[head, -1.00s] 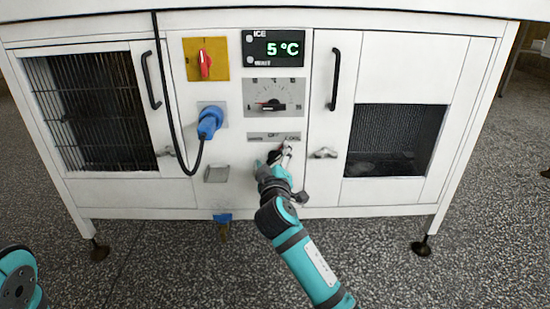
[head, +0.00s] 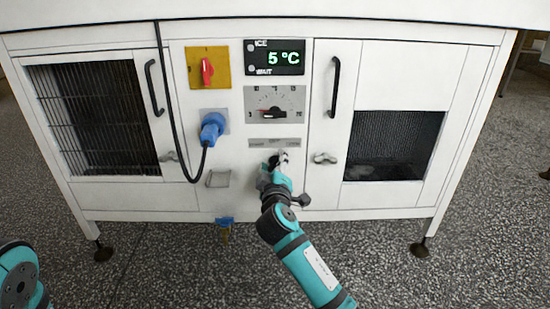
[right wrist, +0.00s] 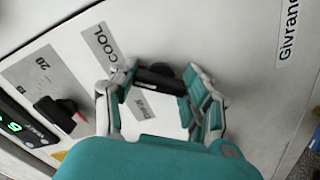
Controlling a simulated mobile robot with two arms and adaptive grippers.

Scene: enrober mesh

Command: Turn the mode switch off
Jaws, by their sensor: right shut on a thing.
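The mode switch is a black knob (right wrist: 158,78) under the grey label strip (head: 275,142) on the white front panel. In the right wrist view it lies between my right fingers, and the word COOL reads on the strip beside it. My right gripper (head: 279,158) is shut on the knob, pointing nearly straight at the panel; it also shows in the right wrist view (right wrist: 160,82). In the head view the fingers hide most of the knob, so its exact pointing is hard to tell. My left gripper is out of view.
Above are a dial with a black knob (head: 272,113), a display (head: 274,57) reading 5 °C and a red switch (head: 207,71) on a yellow plate. A blue plug (head: 212,127) with a black cable is at left. A small door latch (head: 325,158) sits close right of my gripper.

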